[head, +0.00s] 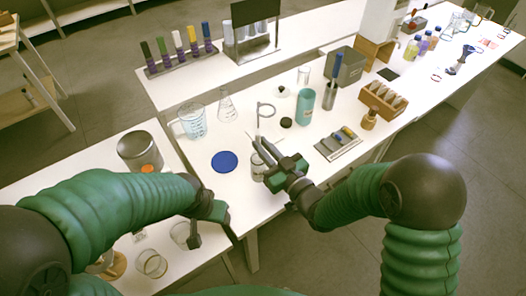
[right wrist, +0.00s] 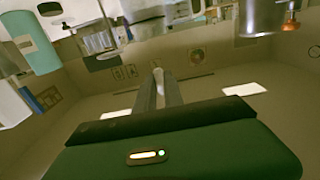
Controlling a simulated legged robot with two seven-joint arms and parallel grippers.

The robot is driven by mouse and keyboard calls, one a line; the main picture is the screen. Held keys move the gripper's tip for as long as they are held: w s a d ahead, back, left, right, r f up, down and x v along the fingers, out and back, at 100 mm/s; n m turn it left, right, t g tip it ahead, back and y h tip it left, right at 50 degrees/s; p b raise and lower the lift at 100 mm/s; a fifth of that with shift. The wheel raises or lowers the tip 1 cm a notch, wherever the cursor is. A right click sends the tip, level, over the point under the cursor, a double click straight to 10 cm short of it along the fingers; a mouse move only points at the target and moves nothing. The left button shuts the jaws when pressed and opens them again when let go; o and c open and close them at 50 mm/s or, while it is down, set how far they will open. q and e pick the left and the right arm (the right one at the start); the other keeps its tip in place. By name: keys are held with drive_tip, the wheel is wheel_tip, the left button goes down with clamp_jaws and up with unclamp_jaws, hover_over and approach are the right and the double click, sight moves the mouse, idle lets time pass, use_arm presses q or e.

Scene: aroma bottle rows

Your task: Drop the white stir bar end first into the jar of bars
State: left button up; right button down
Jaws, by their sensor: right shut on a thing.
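My right gripper (head: 257,143) is over the bench, its fingers pointing away. In the right wrist view its fingers (right wrist: 160,90) are shut on a small white stir bar (right wrist: 158,72) at the tips. The bar is too small to make out clearly in the head view. A small glass jar (head: 258,167), apparently the jar of bars, stands just below the right gripper and is partly hidden by it. Its contents cannot be told. My left gripper (head: 214,238) is low at the bench's front edge, its two fingers apart, with nothing seen between them.
A blue disc (head: 224,161) lies left of the jar. A beaker (head: 192,122), a flask (head: 226,106) and a ring stand (head: 264,112) are behind. A teal bottle (head: 304,105), a black cap (head: 286,123) and a tray (head: 338,143) are to the right.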

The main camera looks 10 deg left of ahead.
sight(263, 167)
drive_tip(key=shift+s+a, duration=0.15)
drive_tip(key=shift+a, duration=0.05)
drive_tip(key=shift+f, duration=0.1)
use_arm(q)
drive_tip(key=b+x, duration=0.3)
drive_tip(key=shift+s+f, duration=0.2)
drive_tip(key=shift+s, duration=0.2)
drive_tip(key=shift+f+b, duration=0.65)
drive_tip(key=shift+b, duration=0.1)
use_arm(e)
wheel_tip(263, 167, down, 5)
drive_tip(key=shift+d+f, duration=0.15)
drive_tip(key=shift+f, duration=0.05)
use_arm(q)
drive_tip(key=shift+s, duration=0.1)
drive_tip(key=shift+r, duration=0.1)
use_arm(e)
drive_tip(key=shift+s, duration=0.1)
